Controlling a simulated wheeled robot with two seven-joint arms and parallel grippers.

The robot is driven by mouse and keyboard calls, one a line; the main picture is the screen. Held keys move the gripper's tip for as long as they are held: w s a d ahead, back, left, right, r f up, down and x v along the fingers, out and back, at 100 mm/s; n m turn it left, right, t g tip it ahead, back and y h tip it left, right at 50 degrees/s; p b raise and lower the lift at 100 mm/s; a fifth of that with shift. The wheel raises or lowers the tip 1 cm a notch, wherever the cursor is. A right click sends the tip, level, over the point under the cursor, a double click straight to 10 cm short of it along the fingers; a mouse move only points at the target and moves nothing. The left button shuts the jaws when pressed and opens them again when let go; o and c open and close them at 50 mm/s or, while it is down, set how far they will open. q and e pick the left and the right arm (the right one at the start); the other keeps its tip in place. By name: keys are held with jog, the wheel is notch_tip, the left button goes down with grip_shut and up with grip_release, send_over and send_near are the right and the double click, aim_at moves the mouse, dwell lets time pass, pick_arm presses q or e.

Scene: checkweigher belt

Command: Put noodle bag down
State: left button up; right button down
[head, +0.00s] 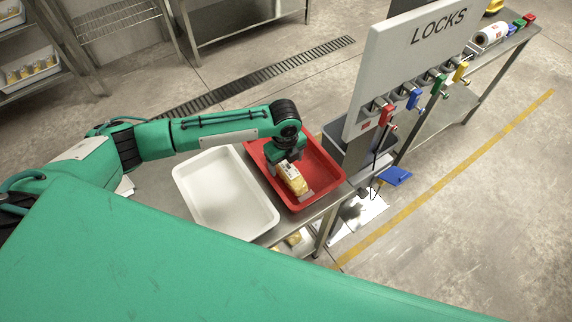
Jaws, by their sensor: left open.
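The noodle bag (293,178) is a small yellow packet with a white label. It lies in the red tray (327,178), toward the middle of its floor. My left gripper (288,160) is just above the far end of the bag, inside the tray's outline. Its jaws are open, though the fingertips are small and partly hidden by the wrist. I cannot tell whether a finger still touches the bag. My right gripper does not show.
An empty white tray (264,222) stands left of the red one on the steel table. A grey bin (352,156) and the LOCKS board (385,62) with coloured padlocks stand close on the right. A large green surface fills the foreground.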

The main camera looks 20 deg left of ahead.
aim_at(285, 165)
pick_arm(q)
notch_tip(285, 165, up, 10)
jog(key=b, duration=0.2)
jog(key=shift+r, duration=0.15)
jog(key=shift+a, duration=0.1)
jog(key=shift+s, duration=0.1)
